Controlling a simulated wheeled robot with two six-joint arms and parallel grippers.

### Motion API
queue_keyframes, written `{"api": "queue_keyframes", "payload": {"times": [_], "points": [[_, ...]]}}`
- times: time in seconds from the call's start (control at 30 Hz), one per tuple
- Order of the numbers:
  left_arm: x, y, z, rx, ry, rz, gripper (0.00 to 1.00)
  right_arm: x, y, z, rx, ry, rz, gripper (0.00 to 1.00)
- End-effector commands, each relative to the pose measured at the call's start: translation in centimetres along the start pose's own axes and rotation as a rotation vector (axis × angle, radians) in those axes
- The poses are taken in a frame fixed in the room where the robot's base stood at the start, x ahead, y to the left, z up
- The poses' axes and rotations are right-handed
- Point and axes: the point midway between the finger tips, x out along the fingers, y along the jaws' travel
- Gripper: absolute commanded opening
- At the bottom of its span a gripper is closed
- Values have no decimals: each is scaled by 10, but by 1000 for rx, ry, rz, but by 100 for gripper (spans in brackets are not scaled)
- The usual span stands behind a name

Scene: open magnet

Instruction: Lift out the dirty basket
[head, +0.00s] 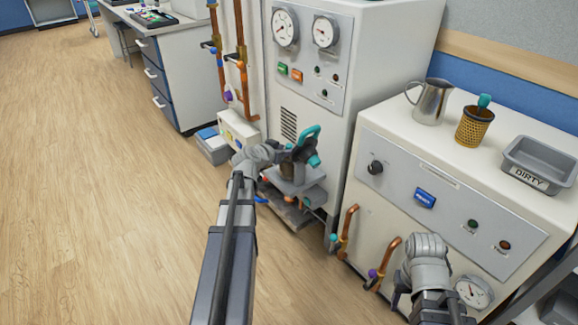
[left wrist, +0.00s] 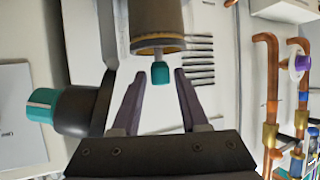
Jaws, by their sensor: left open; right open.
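A brown cylindrical housing with a brassy rim (left wrist: 158,44) shows at the top of the left wrist view. A small teal grip (left wrist: 160,73) stands out from it on a short stem, probably the basket's grip; the basket body is hidden. My left gripper (left wrist: 151,85) is open, its fingers either side of the teal grip and apart from it. In the head view my left gripper (head: 289,153) is over the brown housing (head: 287,171) and hides most of it. My right gripper (head: 398,297) is low beside the right cabinet, open and away from the housing.
A mesh basket with a teal grip (head: 474,124), a metal jug (head: 430,102) and a grey tray marked DIRTY (head: 540,160) stand on the right cabinet (head: 405,125). Copper pipes (head: 346,232) run nearby. Left floor is clear.

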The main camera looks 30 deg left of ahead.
Motion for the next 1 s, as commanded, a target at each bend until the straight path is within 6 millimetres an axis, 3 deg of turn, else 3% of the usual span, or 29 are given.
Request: {"api": "queue_keyframes", "payload": {"times": [0.03, 0.17, 0.43, 0.8, 1.0], "points": [[12, -1, -1, 0, 1, 2, 44, 5, 0, 0, 1, 0, 0, 50], [30, -1, 0, 1, 0, 1, 44, 13, -1, -1, 3, 0, 0, 50], [31, 0, -1, 0, 0, 0, 43, 12, -1, -1, 3, 0, 0, 50], [31, 0, -1, 0, 0, 0, 1, 12, -1, -1, 3, 0, 0, 50], [31, 0, -1, 0, 0, 0, 0, 12, -1, -1, 3, 0, 0, 50]]}}
